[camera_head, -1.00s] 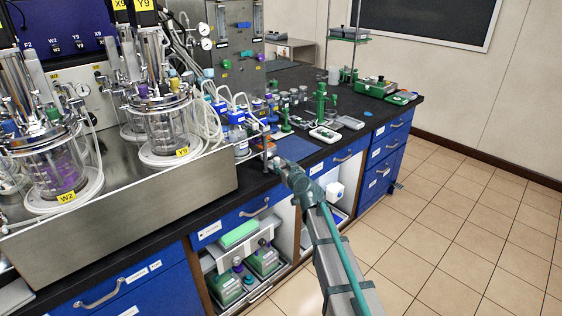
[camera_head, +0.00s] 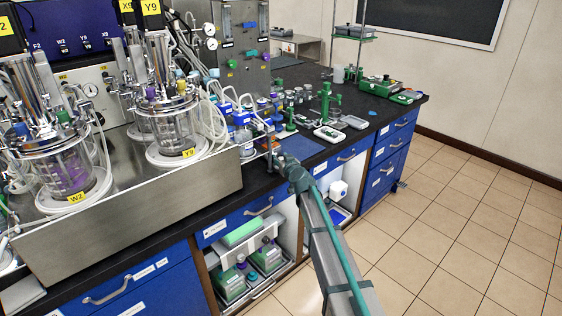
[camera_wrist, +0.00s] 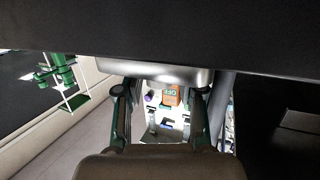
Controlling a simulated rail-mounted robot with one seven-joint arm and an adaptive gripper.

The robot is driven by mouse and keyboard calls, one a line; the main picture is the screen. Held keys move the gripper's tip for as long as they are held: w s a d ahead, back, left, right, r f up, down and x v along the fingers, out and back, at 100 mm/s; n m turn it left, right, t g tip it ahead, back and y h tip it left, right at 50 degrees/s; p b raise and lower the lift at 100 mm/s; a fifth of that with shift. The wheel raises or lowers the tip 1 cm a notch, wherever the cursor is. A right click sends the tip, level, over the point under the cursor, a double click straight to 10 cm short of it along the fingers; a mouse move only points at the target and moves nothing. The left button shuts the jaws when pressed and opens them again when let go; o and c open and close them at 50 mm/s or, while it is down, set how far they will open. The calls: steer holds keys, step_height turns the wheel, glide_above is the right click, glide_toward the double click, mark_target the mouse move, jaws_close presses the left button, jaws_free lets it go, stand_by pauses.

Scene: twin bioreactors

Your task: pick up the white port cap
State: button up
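I cannot make out the white port cap in either view; small items on the bench are too tiny to tell apart. My gripper (camera_head: 271,152) is at the front edge of the black bench (camera_head: 335,139), left of the blue mat (camera_head: 300,147), and small and partly hidden by my arm. In the wrist view my gripper (camera_wrist: 160,97) has its two fingers spread apart, with no object held between them. Beyond the fingers, an orange item (camera_wrist: 172,95) and pale surfaces show, partly hidden by a metal edge.
Two glass bioreactor vessels, one marked W2 (camera_head: 62,165) and one marked Y9 (camera_head: 172,128), stand in a steel tray (camera_head: 140,207) at left. Green equipment (camera_head: 325,102) and a white scale-like device (camera_head: 328,133) stand farther back. Open cabinets lie below; the tiled floor (camera_head: 455,215) at right is clear.

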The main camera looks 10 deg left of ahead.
steer(key=c, duration=0.6)
steer(key=shift+r, duration=0.1)
steer(key=shift+c, duration=0.2)
